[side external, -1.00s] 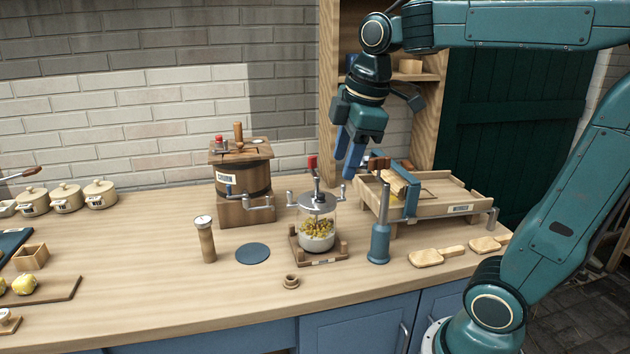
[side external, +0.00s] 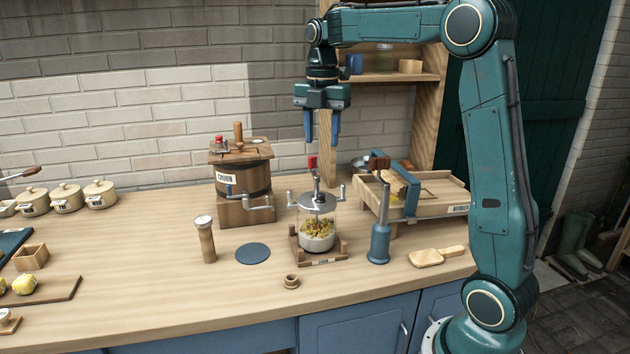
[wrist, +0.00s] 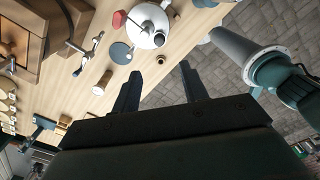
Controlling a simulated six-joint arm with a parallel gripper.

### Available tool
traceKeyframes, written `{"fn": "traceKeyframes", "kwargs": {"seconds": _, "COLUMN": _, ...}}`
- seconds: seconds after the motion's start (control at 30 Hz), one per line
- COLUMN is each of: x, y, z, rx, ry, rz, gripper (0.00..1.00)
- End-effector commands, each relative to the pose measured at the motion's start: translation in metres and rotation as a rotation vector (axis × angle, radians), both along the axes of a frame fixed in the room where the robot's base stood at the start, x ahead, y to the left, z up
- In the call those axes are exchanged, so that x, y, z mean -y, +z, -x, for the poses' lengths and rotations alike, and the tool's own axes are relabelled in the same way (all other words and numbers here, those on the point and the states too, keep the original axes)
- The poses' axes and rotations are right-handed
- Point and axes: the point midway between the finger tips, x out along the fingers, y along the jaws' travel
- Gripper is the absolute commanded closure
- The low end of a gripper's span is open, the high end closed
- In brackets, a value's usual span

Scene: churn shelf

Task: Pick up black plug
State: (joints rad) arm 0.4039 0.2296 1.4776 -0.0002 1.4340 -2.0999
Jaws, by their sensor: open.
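I cannot clearly make out a black plug. A small dark spot shows on the lid of the wooden churn (side external: 242,178), beside a red knob (side external: 219,139), too small to identify. My gripper (side external: 321,140) is open and empty, fingers pointing down. It hangs above the glass jar churn (side external: 317,230) and its red-topped handle (side external: 312,162), right of the wooden churn. In the wrist view my open fingers (wrist: 160,70) have nothing between them. The jar's pale lid (wrist: 147,25) is beyond them there, and part of the wooden churn (wrist: 45,28) is at the upper left.
A blue-based tool (side external: 379,243) stands upright right of the jar, before a wooden slicer tray (side external: 440,200). A wooden grinder (side external: 207,243), blue disc (side external: 252,253) and small wooden cup (side external: 291,281) are on the counter (side external: 150,285). A shelf upright (side external: 424,125) is behind.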

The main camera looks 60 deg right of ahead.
Motion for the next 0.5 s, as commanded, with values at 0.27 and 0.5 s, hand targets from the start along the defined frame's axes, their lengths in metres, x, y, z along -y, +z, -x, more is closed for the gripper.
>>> {"fn": "traceKeyframes", "kwargs": {"seconds": 0.27, "x": 0.0, "y": -0.005, "z": 0.0, "rx": -0.002, "ry": 0.003, "rz": -0.001, "gripper": 0.56}}
{"fn": "traceKeyframes", "kwargs": {"seconds": 0.5, "x": 0.0, "y": -0.031, "z": 0.001, "rx": -0.004, "ry": 0.003, "rz": -0.001, "gripper": 0.56}}
